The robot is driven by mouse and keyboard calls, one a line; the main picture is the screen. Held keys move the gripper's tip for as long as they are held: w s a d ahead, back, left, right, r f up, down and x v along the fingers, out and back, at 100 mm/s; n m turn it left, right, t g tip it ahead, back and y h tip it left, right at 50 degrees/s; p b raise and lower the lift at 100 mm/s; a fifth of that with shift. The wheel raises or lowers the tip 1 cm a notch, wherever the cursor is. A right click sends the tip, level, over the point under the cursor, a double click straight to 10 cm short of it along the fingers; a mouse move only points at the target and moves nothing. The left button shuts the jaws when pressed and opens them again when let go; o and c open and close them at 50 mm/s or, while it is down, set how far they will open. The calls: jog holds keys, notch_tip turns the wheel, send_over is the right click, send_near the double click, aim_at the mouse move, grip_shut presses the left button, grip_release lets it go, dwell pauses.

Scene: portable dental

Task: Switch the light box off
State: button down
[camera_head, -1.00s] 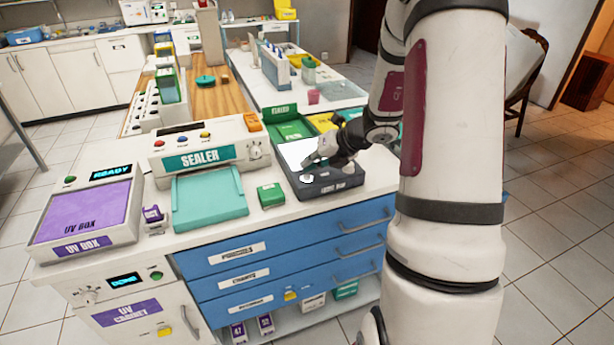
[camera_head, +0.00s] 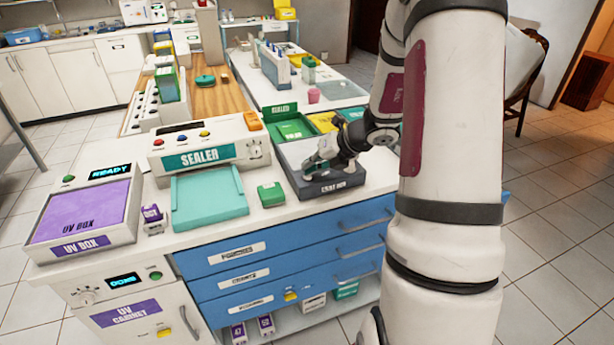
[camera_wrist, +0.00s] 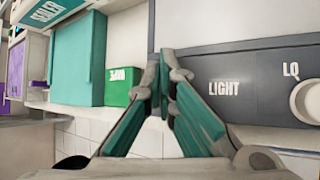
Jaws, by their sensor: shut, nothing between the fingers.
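The light box (camera_head: 330,187) is a dark grey box with a "LIGHT BOX" label, near the right end of the white counter. In the wrist view my fingertips (camera_wrist: 166,68) are together over the left end of the box's dark front strip (camera_wrist: 260,62), left of the "LIGHT" lettering. A round pale knob (camera_wrist: 307,103) shows at the right edge. The fingers hide the spot beneath them, so I cannot tell whether they touch it.
A small green box (camera_head: 271,194) stands just left of the light box. The sealer (camera_head: 205,153) with its teal tray (camera_head: 209,198) is further left, then the UV box (camera_head: 85,213). Green and yellow trays (camera_head: 291,127) sit behind.

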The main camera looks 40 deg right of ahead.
dwell(0.3)
jog(key=shift+r+p, duration=0.5)
notch_tip(320, 180, up, 6)
jog(key=p, duration=0.5)
dwell(0.3)
dwell(0.4)
